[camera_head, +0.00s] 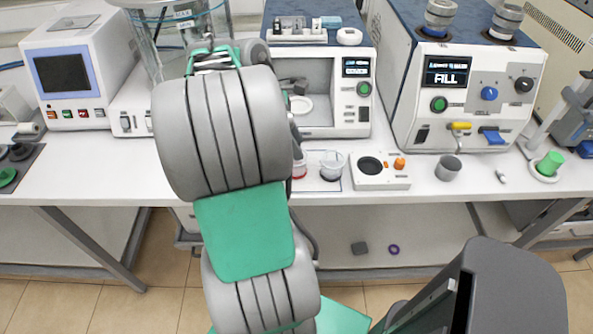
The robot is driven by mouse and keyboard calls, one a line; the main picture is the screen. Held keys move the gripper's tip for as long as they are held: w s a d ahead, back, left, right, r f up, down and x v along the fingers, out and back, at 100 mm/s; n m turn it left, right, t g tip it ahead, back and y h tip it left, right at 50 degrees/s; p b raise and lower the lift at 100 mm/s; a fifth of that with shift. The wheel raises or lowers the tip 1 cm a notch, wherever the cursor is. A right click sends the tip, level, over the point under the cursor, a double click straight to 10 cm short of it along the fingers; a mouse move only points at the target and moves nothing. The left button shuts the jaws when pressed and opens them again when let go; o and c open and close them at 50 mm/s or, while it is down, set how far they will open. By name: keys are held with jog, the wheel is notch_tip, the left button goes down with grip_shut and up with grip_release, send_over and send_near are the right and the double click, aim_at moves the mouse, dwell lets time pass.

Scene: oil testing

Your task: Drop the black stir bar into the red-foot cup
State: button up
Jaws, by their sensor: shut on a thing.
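The red-foot cup (299,169) is a small clear cup with a red base on the white bench, just right of my arm. My arm covers its left part. A similar clear cup with a dark foot (332,166) stands to its right. My grey and green arm reaches up over the bench, left of these cups. My gripper is hidden behind the arm, so its jaws and anything between them do not show. I cannot make out the black stir bar.
A white stirrer plate (372,171) with an orange knob stands right of the cups. Further right are a grey cup (448,168) and a small white piece (501,177). Machines line the back of the bench (90,170). A green-topped cylinder (549,165) stands far right.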

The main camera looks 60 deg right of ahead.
jog(key=o, duration=1.4)
jog(key=shift+r, duration=0.2)
jog(key=p+v, duration=0.3)
jog(key=v, duration=0.4)
jog(key=shift+w+a+r+p, duration=0.1)
jog(key=shift+w+r+p, duration=0.1)
jog(key=shift+p, duration=0.1)
jog(key=shift+s, duration=0.1)
